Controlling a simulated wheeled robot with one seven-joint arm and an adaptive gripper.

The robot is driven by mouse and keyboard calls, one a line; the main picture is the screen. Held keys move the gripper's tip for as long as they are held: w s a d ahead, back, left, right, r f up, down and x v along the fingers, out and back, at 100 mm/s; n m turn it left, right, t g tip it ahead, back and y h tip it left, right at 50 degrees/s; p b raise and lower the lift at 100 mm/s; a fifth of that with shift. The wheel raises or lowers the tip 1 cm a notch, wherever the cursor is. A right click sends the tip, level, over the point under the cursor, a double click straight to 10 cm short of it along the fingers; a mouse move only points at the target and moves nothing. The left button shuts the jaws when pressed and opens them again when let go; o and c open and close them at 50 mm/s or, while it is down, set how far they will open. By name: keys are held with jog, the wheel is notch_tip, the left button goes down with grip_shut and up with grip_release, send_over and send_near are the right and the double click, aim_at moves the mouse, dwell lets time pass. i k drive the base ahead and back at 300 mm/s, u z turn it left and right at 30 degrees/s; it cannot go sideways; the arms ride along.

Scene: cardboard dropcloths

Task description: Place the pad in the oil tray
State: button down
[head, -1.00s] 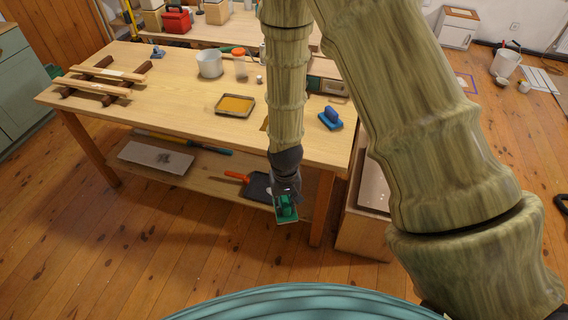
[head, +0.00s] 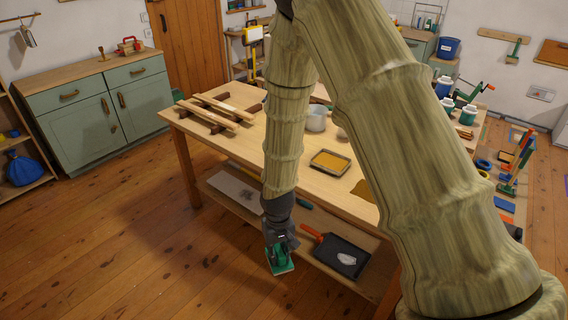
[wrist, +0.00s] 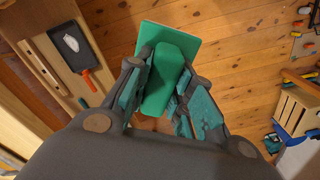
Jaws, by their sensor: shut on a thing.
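My gripper (head: 278,246) is shut on a green pad (head: 281,267) with a green grip block on its back. In the wrist view the pad (wrist: 150,36) sits between the two fingers (wrist: 160,88). The gripper hangs low, over the floor in front of the workbench, below the tabletop's height. The oil tray (head: 324,170), a shallow dark-rimmed tray with amber liquid, lies on the tabletop, above and right of the gripper in the head view. The pad and tray are well apart.
The wooden workbench (head: 225,143) carries wooden strips on rests (head: 215,109) and a pale pot (head: 316,119). A black tray (head: 335,258) with an orange-handled tool lies on its lower shelf. My arm hides part of the bench. Floor at left is clear.

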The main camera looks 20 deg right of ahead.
aim_at(331, 164)
jog(key=u, duration=0.35)
jog(key=i, duration=0.7)
jog(key=z, duration=1.05)
jog(key=i, duration=0.5)
jog(key=z, duration=0.1)
